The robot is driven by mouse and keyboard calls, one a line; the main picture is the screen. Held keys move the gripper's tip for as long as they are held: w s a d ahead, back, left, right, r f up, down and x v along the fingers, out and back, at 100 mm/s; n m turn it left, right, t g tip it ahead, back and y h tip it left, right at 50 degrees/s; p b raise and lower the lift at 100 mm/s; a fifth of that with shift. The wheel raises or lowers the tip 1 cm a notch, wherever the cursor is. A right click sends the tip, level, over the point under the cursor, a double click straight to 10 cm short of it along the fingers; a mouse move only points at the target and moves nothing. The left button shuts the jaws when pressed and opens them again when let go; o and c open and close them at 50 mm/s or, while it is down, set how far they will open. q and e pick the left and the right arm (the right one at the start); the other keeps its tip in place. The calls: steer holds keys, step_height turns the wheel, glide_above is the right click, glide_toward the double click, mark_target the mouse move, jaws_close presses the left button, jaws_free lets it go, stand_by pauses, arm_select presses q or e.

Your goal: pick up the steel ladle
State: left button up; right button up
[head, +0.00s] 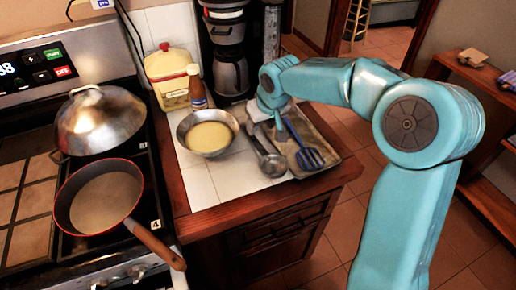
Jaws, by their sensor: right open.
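The steel ladle (271,164) lies on the counter, its round bowl toward the front edge and its handle running back and up under my right gripper. My right gripper (268,122) reaches in from the right and hangs over the handle end. It is open, and I cannot tell whether its fingers are around the handle or above it. The gripper hides the back part of the handle. My left gripper is not in view.
A blue slotted spatula (309,158) lies close to the ladle's right on a tray (325,135). A metal bowl (207,132) of yellow liquid, a bottle (196,88) and a coffee maker (228,62) stand near. A red pan (100,200) sits on the stove at left.

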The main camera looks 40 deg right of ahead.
mark_target(255, 140)
steer(key=x, duration=0.4)
steer(key=shift+d+f, duration=0.25)
steer(key=shift+f, duration=0.1)
steer(key=shift+w+a+f, duration=0.15)
steer(key=shift+a+f, duration=0.05)
steer(key=shift+f, duration=0.2)
steer(key=p+x, duration=0.1)
steer(key=x, duration=0.3)
steer(key=shift+w+d+f, duration=0.15)
steer(key=shift+w+f, duration=0.1)
steer(key=shift+f, duration=0.05)
steer(key=shift+s+r, duration=0.1)
steer(key=c, duration=0.8)
jaws_close()
